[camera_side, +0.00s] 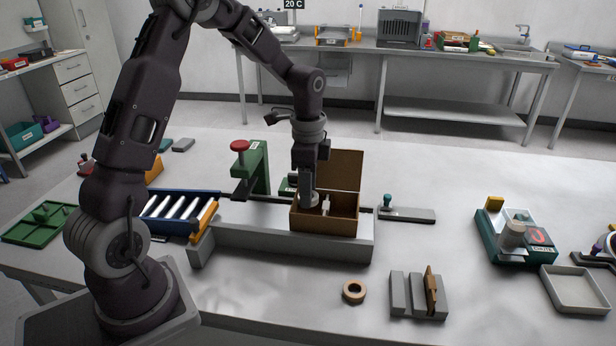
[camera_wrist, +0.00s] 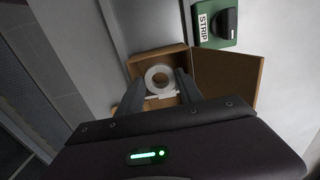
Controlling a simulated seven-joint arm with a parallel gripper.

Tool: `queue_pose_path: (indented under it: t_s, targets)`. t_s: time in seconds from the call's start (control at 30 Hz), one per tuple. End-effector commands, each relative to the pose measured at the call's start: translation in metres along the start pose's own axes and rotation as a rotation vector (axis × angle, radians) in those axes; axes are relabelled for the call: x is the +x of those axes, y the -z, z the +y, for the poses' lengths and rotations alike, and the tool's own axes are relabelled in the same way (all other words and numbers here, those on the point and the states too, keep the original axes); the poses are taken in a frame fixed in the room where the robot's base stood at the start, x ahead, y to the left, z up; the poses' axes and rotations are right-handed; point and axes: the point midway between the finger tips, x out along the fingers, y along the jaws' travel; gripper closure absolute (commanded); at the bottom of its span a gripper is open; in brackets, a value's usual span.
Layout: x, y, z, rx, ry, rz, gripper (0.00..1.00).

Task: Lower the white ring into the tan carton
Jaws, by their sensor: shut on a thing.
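The tan carton (camera_side: 325,222) stands open on a grey raised track, its lid flap (camera_side: 343,170) swung up at the back. In the wrist view the carton's flap (camera_wrist: 228,76) opens to the right. My gripper (camera_side: 311,201) points down into the left part of the carton. In the wrist view the white ring (camera_wrist: 151,77) is between my fingertips (camera_wrist: 161,79), which are shut on it, with the carton's walls around it. Its height above the carton floor is hard to tell. A small white piece (camera_side: 326,206) shows inside the carton beside my gripper.
A green press with a red knob (camera_side: 239,147) stands behind the track to the left. A blue roller tray (camera_side: 180,213) adjoins the track's left end. Table right of the track is partly clear.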

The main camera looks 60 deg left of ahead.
Motion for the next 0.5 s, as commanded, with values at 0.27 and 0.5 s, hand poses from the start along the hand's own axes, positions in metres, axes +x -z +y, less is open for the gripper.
queue_pose_path:
  t_s: [0.27, 0.5]
  targets:
    - [0.029, 0.000, 0.000, 0.000, -0.002, -0.001, 0.80]
    - [0.042, 0.000, 0.000, 0.000, 0.001, 0.000, 0.80]
